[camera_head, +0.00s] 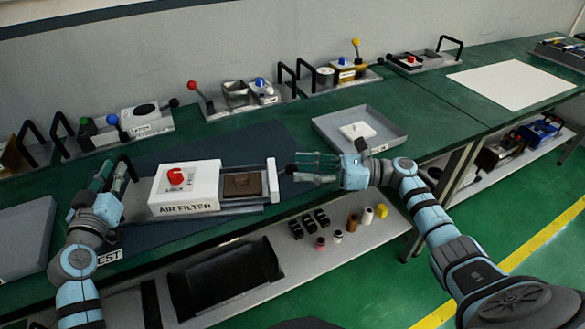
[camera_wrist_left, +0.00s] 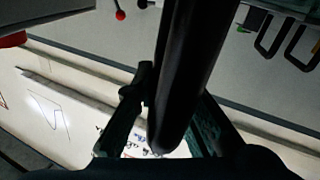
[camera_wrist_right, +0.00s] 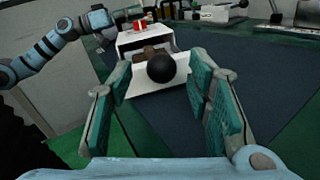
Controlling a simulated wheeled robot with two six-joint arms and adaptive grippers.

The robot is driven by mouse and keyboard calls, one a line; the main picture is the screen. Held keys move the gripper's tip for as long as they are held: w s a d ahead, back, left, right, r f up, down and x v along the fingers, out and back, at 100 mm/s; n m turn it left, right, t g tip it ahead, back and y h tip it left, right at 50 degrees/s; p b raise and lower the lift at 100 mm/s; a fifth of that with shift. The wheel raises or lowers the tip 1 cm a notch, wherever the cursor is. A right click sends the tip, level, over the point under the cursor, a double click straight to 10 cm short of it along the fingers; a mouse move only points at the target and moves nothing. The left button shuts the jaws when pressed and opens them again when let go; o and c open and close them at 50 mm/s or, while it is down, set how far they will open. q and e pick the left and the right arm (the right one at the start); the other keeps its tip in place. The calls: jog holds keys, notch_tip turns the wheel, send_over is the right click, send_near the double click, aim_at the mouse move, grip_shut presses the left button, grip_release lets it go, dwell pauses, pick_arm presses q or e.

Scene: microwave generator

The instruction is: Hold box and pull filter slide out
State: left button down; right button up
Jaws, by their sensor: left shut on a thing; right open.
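The white air filter box (camera_head: 184,188), with a red knob on top, sits on a dark mat. Its filter slide (camera_head: 272,181) sticks out to the right, showing a brown filter (camera_head: 242,184) and a white end plate. A round black knob (camera_wrist_right: 161,68) is on that end plate. My left gripper (camera_head: 118,176) is shut on the black handle at the box's left side; the handle (camera_wrist_left: 185,75) fills the space between the fingers in the left wrist view. My right gripper (camera_head: 303,168) is open, its fingertips at the black knob; whether they touch it is unclear.
A grey tray (camera_head: 325,128) with a white part stands behind my right gripper. Fixtures with levers and black handles line the wall. A lower shelf holds a black bin (camera_head: 225,280) and small parts. A white sheet (camera_head: 512,84) lies far right.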

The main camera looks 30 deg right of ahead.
pick_arm(q)
jog(key=shift+f, duration=0.35)
jog(key=c, duration=1.7)
grip_release()
jog(key=shift+d, duration=0.1)
jog(key=shift+o, duration=0.7)
jog(key=shift+d+r, duration=0.1)
jog(key=shift+w+a, duration=0.15)
jog(key=shift+a, duration=0.1)
jog(key=v, duration=1.2)
pick_arm(e)
jog(key=v, duration=0.9)
jog(key=shift+s+d, duration=0.15)
jog(key=shift+d, duration=0.1)
pick_arm(q)
jog(key=shift+w+d, duration=0.1)
pick_arm(e)
jog(key=shift+f, duration=0.1)
